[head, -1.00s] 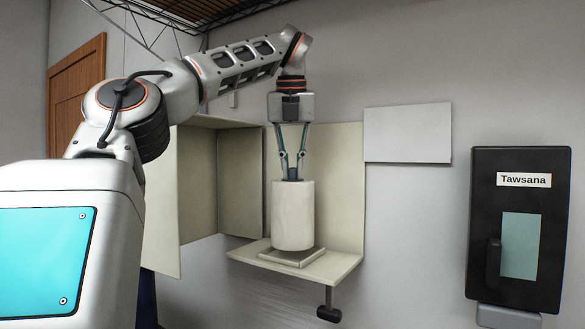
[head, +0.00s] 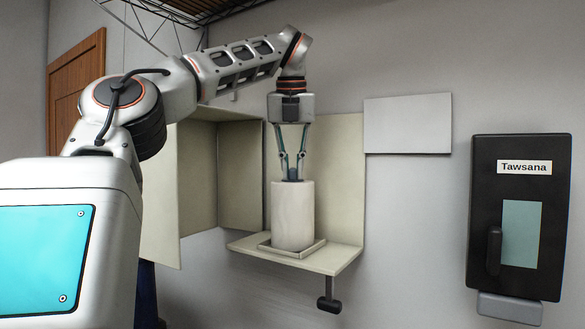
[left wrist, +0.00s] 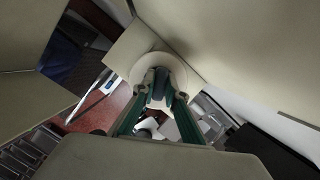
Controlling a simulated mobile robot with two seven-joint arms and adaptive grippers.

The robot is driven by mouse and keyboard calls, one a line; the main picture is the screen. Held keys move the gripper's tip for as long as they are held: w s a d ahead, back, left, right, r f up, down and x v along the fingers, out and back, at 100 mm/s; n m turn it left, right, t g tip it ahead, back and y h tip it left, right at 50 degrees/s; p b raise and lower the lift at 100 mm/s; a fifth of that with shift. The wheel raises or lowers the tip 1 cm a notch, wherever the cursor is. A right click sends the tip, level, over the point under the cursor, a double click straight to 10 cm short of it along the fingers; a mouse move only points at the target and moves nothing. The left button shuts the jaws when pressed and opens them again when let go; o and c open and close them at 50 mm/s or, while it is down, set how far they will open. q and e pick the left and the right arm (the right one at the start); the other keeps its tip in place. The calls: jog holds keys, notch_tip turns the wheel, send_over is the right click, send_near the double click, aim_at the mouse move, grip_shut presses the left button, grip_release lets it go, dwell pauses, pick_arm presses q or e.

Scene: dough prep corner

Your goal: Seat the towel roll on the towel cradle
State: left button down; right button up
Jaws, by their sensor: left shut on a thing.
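The towel roll (head: 293,218) is a cream-white upright cylinder with a dark core end at its top. My left gripper (head: 292,175) points down and is shut on that core end, above the roll. In the left wrist view the roll's pale round top (left wrist: 121,66) shows around the fingers (left wrist: 160,84). The towel cradle (head: 314,249) is a low square cream frame on the small shelf. The roll stands over it, its lower end at the frame and apparently inside the rim. Whether its underside touches the bottom is hidden. My right gripper is not in view.
The shelf (head: 338,258) has a cream back panel (head: 342,180) and a dark knob (head: 329,304) below it. An open cream cabinet door (head: 160,200) stands to the left. A black Tawsana dispenser (head: 485,210) hangs at the right. A wire rack is overhead.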

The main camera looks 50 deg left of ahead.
pick_arm(q)
jog(key=shift+f, duration=0.2)
jog(key=c, duration=2)
grip_release()
jog(key=shift+o, duration=0.2)
jog(key=shift+s+d+r+p, duration=0.1)
jog(key=shift+r+p, duration=0.5)
jog(key=shift+p+v, duration=0.75)
jog(key=shift+v, duration=0.2)
jog(key=shift+p+v, duration=0.4)
jog(key=shift+v, duration=2.05)
jog(key=shift+f, duration=0.1)
